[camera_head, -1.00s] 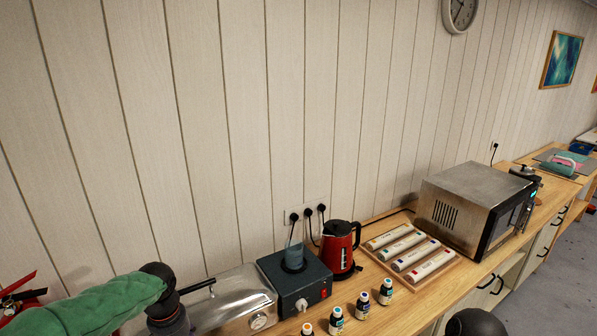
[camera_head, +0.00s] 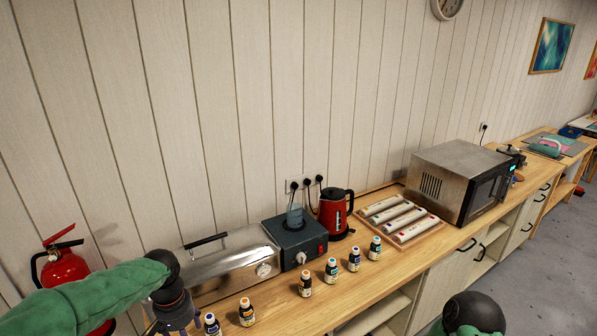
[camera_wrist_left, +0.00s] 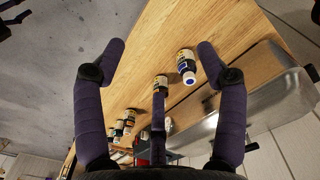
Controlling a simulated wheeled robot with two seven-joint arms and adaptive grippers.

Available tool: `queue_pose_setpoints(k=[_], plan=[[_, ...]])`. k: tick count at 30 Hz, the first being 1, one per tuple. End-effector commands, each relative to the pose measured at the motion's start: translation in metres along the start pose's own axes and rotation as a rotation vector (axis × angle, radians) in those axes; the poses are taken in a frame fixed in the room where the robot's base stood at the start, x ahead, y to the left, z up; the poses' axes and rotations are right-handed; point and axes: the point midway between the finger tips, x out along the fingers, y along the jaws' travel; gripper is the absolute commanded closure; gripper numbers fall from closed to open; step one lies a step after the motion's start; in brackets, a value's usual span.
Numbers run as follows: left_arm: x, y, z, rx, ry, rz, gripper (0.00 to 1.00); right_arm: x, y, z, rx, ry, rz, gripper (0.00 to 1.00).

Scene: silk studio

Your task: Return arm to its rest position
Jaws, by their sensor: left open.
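My left arm, in a green sleeve (camera_head: 95,298), comes in from the left in the head view and bends down at a dark joint beside the silver machine. Small bottles (camera_wrist_left: 186,66) on the wooden bench lie beyond the fingers; contact is not visible. Of my right arm, only a dark rounded joint (camera_head: 472,312) and a bit of green show at the bottom right. The right gripper is out of view.
A silver lidded machine (camera_head: 225,268), dark stirrer box (camera_head: 297,240), red kettle (camera_head: 333,212), tray of tubes (camera_head: 412,230) and microwave (camera_head: 452,182) line the bench against the wall. Several bottles (camera_head: 331,271) stand along its front edge. A fire extinguisher (camera_head: 65,268) is at left.

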Motion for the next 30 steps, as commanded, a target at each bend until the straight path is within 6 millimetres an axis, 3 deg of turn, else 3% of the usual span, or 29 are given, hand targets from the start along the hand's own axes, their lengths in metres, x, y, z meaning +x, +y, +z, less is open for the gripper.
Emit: queue_pose_setpoints(k=[7, 14, 17, 23, 30], plan=[[0.046, 0.018, -0.002, 0.02, -0.006, 0.043, 0.28, 0.01, 0.003, -0.002, 0.0, 0.002, 0.0, 0.28], [0.106, 0.042, 0.002, 0.038, -0.01, 0.105, 0.28, 0.022, 0.008, -0.001, 0.0, 0.001, 0.0, 0.28], [0.142, 0.056, 0.007, 0.042, -0.014, 0.141, 0.28, 0.029, 0.01, -0.002, 0.0, 0.001, 0.0, 0.28], [0.234, 0.093, 0.033, 0.032, -0.02, 0.231, 0.28, 0.05, 0.018, -0.003, 0.0, 0.002, 0.0, 0.28], [0.338, 0.132, 0.087, -0.025, -0.024, 0.315, 0.28, 0.076, 0.027, -0.004, 0.0, 0.001, 0.0, 0.28]])
